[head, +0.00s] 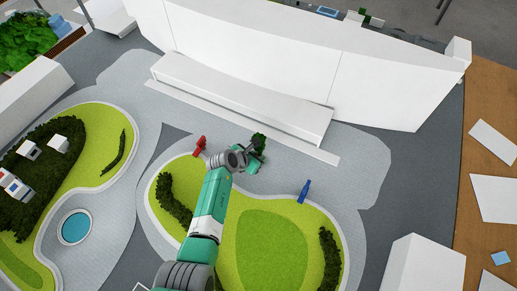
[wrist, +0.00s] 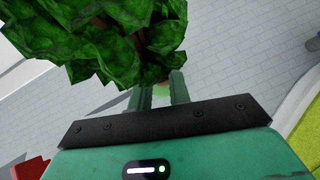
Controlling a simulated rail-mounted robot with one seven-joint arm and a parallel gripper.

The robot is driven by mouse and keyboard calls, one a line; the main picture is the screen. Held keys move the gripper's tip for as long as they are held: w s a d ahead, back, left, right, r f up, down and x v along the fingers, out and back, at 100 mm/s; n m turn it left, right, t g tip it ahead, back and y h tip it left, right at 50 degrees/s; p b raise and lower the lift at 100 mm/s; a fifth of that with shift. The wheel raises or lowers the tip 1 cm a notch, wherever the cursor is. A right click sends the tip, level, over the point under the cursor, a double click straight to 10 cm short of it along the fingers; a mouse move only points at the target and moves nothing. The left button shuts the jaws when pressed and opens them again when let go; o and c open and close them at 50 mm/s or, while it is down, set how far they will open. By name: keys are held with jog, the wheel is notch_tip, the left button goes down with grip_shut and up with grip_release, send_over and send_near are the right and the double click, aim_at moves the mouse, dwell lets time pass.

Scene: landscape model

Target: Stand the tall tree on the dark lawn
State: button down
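The tall tree (head: 259,141) has dark green, leafy foliage and is at the end of my arm, over the grey paving in front of the white building. In the wrist view the tree's crown (wrist: 120,45) fills the upper left and covers the fingertips. My gripper (wrist: 160,92) has its two green fingers close together at the tree and appears shut on it; the grip point itself is partly hidden by leaves. I cannot tell whether the tree's foot touches the paving. The dark lawn (head: 270,250) is a darker green patch inside the bright green lawn, right of my arm, with nothing on it.
A red figure (head: 199,146) stands left of my gripper, and a blue figure (head: 305,190) stands to the right. Dark hedges (head: 330,258) edge the bright lawn (head: 225,245). The long white building (head: 300,60) rises behind. A round pool (head: 75,227) lies left.

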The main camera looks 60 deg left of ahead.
aim_at(256, 149)
jog(key=shift+r+p, duration=0.85)
jog(key=shift+p, duration=0.1)
notch_tip(256, 149, up, 4)
jog(key=p, duration=0.4)
jog(key=shift+f, duration=0.35)
